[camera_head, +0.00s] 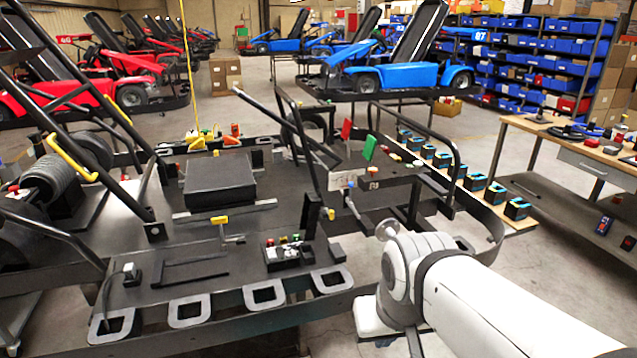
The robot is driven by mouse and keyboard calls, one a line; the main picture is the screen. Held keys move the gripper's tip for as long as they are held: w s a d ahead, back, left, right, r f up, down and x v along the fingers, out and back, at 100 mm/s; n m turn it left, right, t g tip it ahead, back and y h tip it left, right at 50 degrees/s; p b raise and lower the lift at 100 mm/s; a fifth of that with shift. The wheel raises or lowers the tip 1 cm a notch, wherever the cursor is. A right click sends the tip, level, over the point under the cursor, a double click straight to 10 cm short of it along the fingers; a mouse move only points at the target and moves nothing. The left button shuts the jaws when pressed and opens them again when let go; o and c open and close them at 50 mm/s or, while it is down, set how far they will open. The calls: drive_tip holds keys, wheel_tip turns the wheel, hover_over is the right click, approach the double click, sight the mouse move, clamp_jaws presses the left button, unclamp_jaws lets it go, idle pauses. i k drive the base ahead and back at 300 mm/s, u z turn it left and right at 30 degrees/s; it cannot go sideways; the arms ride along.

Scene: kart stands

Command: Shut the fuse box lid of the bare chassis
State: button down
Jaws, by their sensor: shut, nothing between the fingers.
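The bare chassis (185,205) is a black kart frame with a flat floor, filling the left and middle of the head view. On its near part sits a small black box (285,262) with red, green and white pieces showing in its top, which looks like the open fuse box. I cannot clearly make out its lid. A larger black box with a flat closed top (218,176) stands farther back on the floor. My white arm comes in from the lower right and bends down beside the chassis's right end. My gripper does not show.
Black tubes and hoops rise around the chassis, with a red and a green flag (370,148) at its right. A wooden bench (560,135) stands at the right. Blue karts (400,78) and red karts (75,88) are behind. Concrete floor is open at the right.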

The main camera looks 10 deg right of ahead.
sight(312, 204)
drive_tip(key=u, duration=0.05)
drive_tip(key=i, duration=1)
drive_tip(key=z, duration=0.05)
